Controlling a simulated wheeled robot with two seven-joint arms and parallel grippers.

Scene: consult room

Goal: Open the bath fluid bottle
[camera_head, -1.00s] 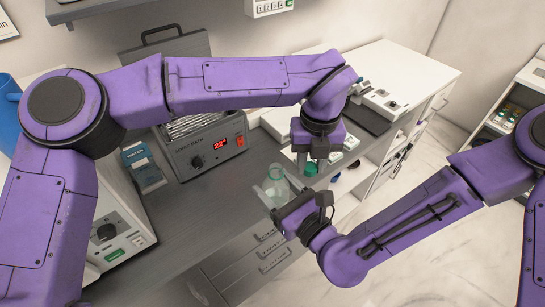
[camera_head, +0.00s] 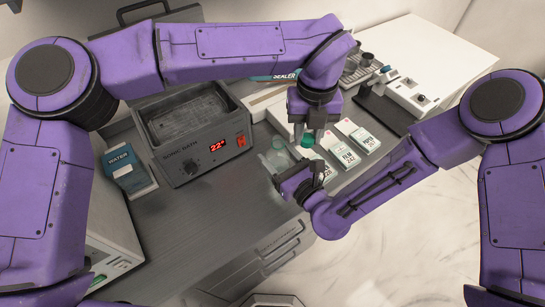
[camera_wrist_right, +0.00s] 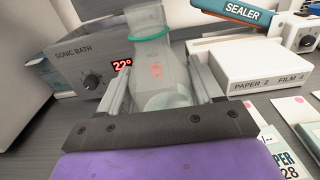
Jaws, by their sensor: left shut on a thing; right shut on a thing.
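The bath fluid bottle (camera_wrist_right: 162,75) is clear, with a green ring around its neck. It stands between the fingers of my right gripper (camera_wrist_right: 165,95) in the right wrist view, and that gripper is shut on it. In the head view, the bottle (camera_head: 274,158) is partly hidden by my right gripper (camera_head: 288,174). My left gripper (camera_head: 309,131) points down and is shut on a green cap (camera_head: 307,140). The cap is beside the bottle's top and apart from it. The neck shows no cap in the wrist view.
The sonic bath (camera_head: 193,138) reads 22° and stands left of the bottle. A blue-white water pack (camera_head: 130,171) is farther left. Paper and film packs (camera_head: 348,155) lie right of the grippers. A white device (camera_head: 415,98) stands at the back right.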

